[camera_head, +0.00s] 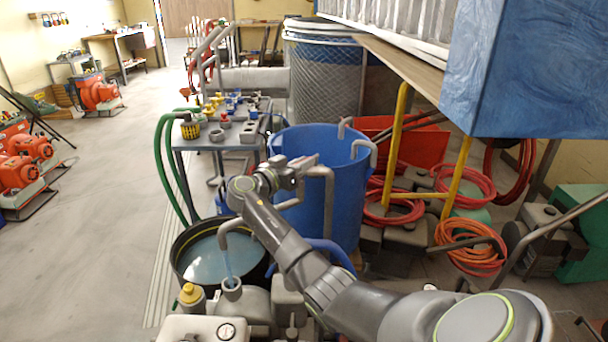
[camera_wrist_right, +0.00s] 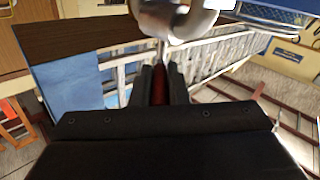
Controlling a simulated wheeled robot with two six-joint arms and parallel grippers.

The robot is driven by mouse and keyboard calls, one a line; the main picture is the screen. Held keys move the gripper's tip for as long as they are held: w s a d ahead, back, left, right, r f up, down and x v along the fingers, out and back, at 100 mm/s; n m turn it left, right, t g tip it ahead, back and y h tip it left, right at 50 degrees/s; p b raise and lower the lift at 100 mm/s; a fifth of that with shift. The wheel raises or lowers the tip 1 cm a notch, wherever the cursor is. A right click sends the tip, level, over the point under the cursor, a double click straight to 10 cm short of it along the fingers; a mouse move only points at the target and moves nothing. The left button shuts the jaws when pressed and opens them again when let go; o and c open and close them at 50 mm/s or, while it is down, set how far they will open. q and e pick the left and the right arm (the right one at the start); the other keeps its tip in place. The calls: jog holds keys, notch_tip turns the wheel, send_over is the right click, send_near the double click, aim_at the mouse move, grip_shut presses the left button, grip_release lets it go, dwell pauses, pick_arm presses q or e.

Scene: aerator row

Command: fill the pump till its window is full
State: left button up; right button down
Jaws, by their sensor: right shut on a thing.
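A grey pump body (camera_head: 256,304) sits at the bottom middle of the head view, with an open round filler neck (camera_head: 231,287) on top. A thin stream of water (camera_head: 227,264) falls from a curved grey spout (camera_head: 224,236) into that neck. I cannot make out the pump's window or its level. My right gripper (camera_head: 308,162) is beside grey pipework in front of the blue barrel. In the right wrist view it is shut on a red handle (camera_wrist_right: 159,86), below a pale metal pipe (camera_wrist_right: 178,20). My left gripper is not in view.
The blue barrel (camera_head: 345,215) stands behind my right arm. A table (camera_head: 192,141) with small fittings is behind. Red hoses (camera_head: 465,185) hang at right.

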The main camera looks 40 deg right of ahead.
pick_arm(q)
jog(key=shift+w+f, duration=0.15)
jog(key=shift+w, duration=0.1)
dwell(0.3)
pick_arm(e)
jog(key=c, duration=1.4)
grip_release()
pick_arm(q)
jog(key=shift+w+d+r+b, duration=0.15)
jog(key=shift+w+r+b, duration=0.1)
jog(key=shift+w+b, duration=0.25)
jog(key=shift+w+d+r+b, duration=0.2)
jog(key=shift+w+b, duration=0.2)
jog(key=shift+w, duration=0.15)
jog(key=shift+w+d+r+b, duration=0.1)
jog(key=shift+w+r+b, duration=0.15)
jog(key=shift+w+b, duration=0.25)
pick_arm(e)
jog(key=s+a, duration=0.1)
jog(key=a, duration=1.6)
jog(key=shift+s+a, duration=0.2)
